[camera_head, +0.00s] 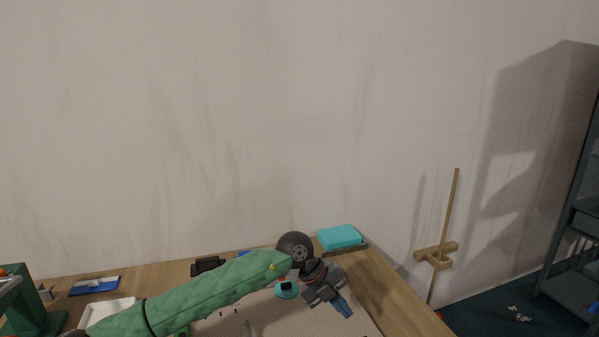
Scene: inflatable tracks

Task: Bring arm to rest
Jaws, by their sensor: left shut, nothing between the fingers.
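My left arm, in a green padded sleeve, comes in from the lower left of the head view and reaches across the table. My left gripper (344,308) is at its end, above the right part of the light mat (262,326). Its blue-tipped fingers are shut with nothing between them and point down and to the right. My right gripper does not show.
The wooden table (386,284) holds a turquoise box (340,237) at the back right, a round teal item (287,291), a black item (206,265), a blue-and-white item (94,285) and a white tray (108,311). A wooden stand (437,256) and grey shelf (577,245) are right.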

